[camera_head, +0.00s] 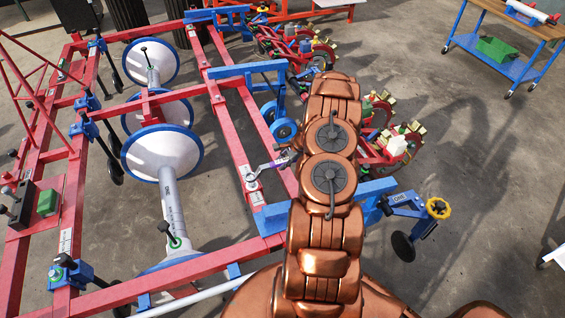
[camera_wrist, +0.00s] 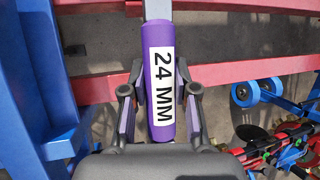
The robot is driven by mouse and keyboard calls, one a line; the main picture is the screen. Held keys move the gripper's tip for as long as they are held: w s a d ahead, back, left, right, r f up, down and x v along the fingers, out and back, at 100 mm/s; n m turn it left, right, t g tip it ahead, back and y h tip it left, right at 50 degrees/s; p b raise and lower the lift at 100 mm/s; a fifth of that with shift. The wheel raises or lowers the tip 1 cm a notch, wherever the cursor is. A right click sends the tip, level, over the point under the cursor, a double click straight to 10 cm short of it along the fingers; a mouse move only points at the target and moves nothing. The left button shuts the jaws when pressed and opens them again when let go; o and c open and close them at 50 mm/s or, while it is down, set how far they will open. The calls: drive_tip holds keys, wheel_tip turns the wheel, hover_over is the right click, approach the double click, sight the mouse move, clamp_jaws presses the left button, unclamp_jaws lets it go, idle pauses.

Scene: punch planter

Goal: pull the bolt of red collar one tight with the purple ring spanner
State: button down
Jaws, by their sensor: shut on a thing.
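My gripper (camera_wrist: 160,112) is shut on the purple ring spanner (camera_wrist: 159,60). Its purple handle bears a white "24 MM" label, and its grey shank runs out of the top of the wrist view. In the head view the spanner (camera_head: 271,164) shows as a small purple and grey piece, left of my gripper (camera_head: 290,156). Its ring end reaches over a red beam, close to a pale labelled part (camera_head: 255,198). I cannot tell whether the ring is around a bolt. I cannot make out which part is red collar one.
The red planter frame (camera_head: 235,150) with blue brackets fills the left and middle. White discs (camera_head: 162,152) stand inside it. Open floor lies right, with a workbench (camera_head: 525,25) at the back.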

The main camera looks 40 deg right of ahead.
drive_tip(key=shift+f+b, duration=1.55)
drive_tip(key=shift+f, duration=0.65)
drive_tip(key=s+a+m+t+h+b, duration=0.1)
drive_tip(key=s+a+m+h+b, duration=0.3)
drive_tip(key=b, duration=0.9)
drive_tip(key=s+a+m, duration=0.2)
drive_tip(key=a+m, duration=0.1)
drive_tip(key=m, duration=0.1)
drive_tip(key=shift+s, duration=0.3)
idle(1.0)
idle(0.5)
drive_tip(key=shift+r+p, duration=0.1)
drive_tip(key=shift+p, duration=0.2)
drive_tip(key=shift+w+d+p, duration=0.1)
drive_tip(key=shift+d+p, duration=0.1)
drive_tip(key=shift+p, duration=0.3)
